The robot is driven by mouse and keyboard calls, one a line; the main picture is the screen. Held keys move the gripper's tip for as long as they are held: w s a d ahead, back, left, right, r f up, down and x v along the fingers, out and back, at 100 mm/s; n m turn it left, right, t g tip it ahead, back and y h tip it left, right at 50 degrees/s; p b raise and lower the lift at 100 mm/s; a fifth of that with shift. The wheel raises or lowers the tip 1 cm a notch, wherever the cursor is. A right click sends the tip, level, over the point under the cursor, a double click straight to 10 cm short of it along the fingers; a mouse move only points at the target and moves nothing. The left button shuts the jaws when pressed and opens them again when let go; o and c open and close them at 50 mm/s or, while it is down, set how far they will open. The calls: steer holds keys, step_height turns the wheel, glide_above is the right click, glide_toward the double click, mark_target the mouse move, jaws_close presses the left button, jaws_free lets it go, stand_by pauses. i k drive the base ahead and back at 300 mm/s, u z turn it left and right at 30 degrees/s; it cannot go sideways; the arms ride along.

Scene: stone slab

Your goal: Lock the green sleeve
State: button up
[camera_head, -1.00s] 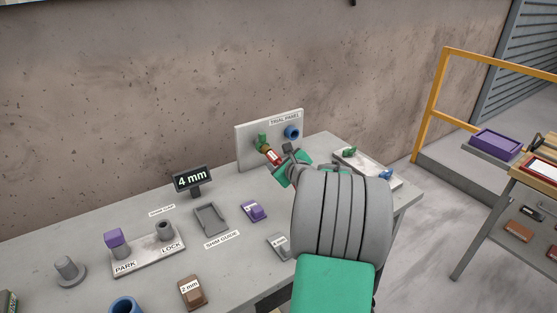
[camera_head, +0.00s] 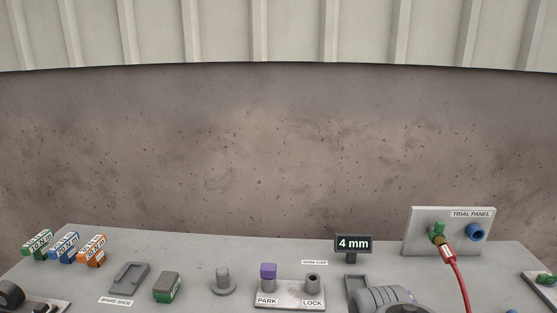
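The green sleeve (camera_head: 437,229) sits on the upright trial panel (camera_head: 416,237), left of a blue socket (camera_head: 475,232). A brass-coloured ring shows just below the green part, and a red plug (camera_head: 447,254) is lined up with it. A red cable (camera_head: 461,285) hangs from the plug. Whether the sleeve is turned to a locked position cannot be told. A grey ribbed part of my arm shows at the bottom edge, right of the LOCK post. My gripper's fingers are not visible.
A "4 mm" display (camera_head: 353,244) stands behind. Several labelled boxes (camera_head: 64,247) are at left. A tray with a green part (camera_head: 545,279) is at right.

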mark_target(440, 227)
steer(key=u, duration=2.25)
steer(key=k, duration=1.15)
steer(key=z, duration=2.05)
steer(key=i, duration=0.5)
steer(key=z, duration=0.05)
